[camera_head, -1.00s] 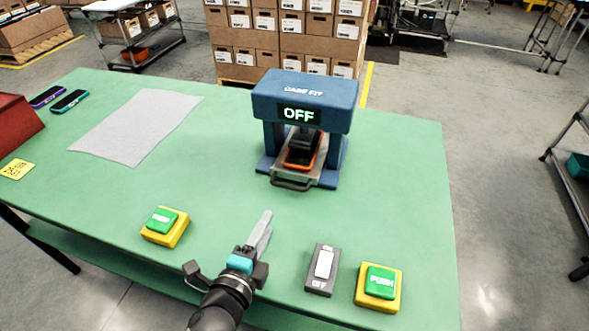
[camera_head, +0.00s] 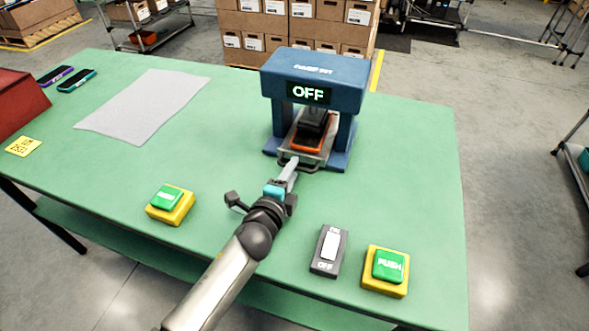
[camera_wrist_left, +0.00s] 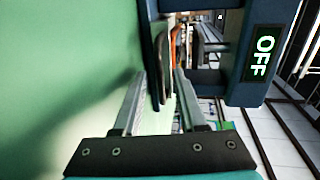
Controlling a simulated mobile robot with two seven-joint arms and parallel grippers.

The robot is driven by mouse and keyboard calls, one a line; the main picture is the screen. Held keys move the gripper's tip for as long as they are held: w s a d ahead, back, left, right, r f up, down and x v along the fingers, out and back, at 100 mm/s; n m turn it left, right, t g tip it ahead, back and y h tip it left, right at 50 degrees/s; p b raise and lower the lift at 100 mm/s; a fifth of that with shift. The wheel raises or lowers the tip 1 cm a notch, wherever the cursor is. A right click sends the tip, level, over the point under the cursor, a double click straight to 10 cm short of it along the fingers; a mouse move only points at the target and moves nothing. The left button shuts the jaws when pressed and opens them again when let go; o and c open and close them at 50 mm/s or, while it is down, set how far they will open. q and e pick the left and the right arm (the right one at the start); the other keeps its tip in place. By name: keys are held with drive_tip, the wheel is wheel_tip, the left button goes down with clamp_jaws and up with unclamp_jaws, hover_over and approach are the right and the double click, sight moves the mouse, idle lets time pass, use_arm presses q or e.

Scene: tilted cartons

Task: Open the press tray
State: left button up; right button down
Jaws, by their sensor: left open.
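The blue press (camera_head: 315,72) stands on the green table, and its display reads OFF. Its grey tray (camera_head: 324,151) sits in the press opening with an orange-edged phone (camera_head: 308,142) on it. The tray's dark handle (camera_head: 300,166) faces the near side. My left gripper (camera_head: 291,168) is at the handle, with its fingertips reaching it. In the left wrist view the open fingers (camera_wrist_left: 155,98) stand on either side of the dark handle bar (camera_wrist_left: 161,70). I cannot tell whether they touch it. The right gripper is not in view.
A yellow-based green button (camera_head: 170,203) lies left of my arm. A rocker switch (camera_head: 329,250) and a PUSH button (camera_head: 386,270) lie to the right. A grey sheet (camera_head: 145,106), two phones and a red box (camera_head: 18,102) are at the left. The table right of the press is clear.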

use_arm(q)
drive_tip(key=shift+x, duration=1.2)
clamp_jaws()
idle(0.6)
